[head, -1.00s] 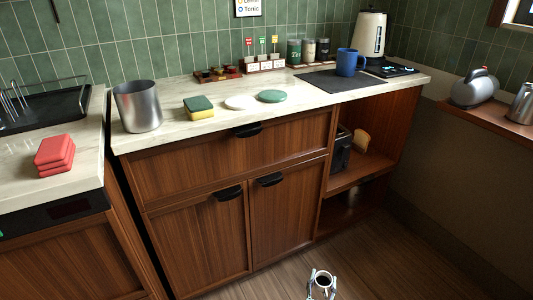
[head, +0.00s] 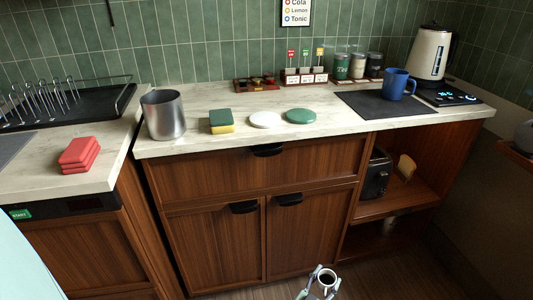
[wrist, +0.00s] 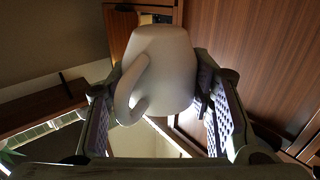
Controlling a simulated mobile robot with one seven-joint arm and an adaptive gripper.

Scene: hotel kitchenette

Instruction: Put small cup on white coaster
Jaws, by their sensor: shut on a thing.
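A small white cup (wrist: 166,70) with a handle is between the two fingers of my gripper (wrist: 160,105) in the wrist view. My gripper is shut on it. In the head view my gripper (head: 322,282) is low at the bottom edge, in front of the cabinet and below the counter. The small cup (head: 327,277) shows there from above, upright, with dark contents. The white coaster (head: 265,120) lies flat and bare on the counter, between a sponge and a green coaster.
A green coaster (head: 301,116) lies right of the white one; a green and yellow sponge (head: 221,120) and metal canister (head: 163,115) stand left. A blue mug (head: 398,84) stands on a dark mat (head: 385,105). The cabinet handle (head: 267,150) protrudes below the counter edge.

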